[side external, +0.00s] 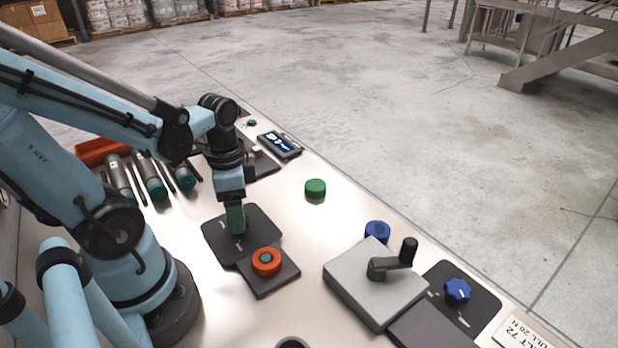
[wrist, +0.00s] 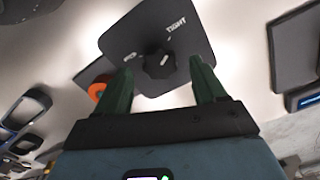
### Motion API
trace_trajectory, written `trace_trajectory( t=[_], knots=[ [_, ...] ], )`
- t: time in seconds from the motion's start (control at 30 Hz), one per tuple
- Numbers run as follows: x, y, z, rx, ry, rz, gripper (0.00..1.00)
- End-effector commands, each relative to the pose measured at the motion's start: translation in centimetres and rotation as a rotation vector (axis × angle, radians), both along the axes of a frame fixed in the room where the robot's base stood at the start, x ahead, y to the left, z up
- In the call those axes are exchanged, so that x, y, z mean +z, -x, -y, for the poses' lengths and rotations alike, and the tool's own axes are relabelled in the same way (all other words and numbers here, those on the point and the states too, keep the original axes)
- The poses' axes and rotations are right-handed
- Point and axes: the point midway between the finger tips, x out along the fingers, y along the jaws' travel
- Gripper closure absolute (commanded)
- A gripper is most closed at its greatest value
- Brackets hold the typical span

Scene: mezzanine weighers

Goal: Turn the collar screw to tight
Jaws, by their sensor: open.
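The collar screw (wrist: 158,66) is a black lobed knob in the wrist view. It sits on a dark square plate (wrist: 135,32), with a white mark on its top. The word TIGHT is printed on the plate, above and right of the knob; the knob's mark does not clearly line up with it. My gripper (wrist: 161,68) is open, its green fingers on either side of the knob with a gap at each side. In the side view my gripper (side external: 236,222) points down over the dark plate (side external: 262,222) and hides the knob.
An orange ring button (side external: 266,262) stands on a dark plate close in front of my gripper. A green cap (side external: 315,188), a blue cap (side external: 377,231), a grey box with a crank (side external: 365,290) and a blue knob (side external: 457,291) lie rightward. Bare bench surrounds the green cap.

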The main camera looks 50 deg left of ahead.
Motion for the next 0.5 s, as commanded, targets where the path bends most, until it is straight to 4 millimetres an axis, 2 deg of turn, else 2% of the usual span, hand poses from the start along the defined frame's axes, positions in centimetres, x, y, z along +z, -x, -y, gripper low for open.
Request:
trace_trajectory(
  t=[0.5],
  knots=[
    [5.5, 0.1, 0.0, 0.000, 0.000, 0.000, 0.30]
  ],
)
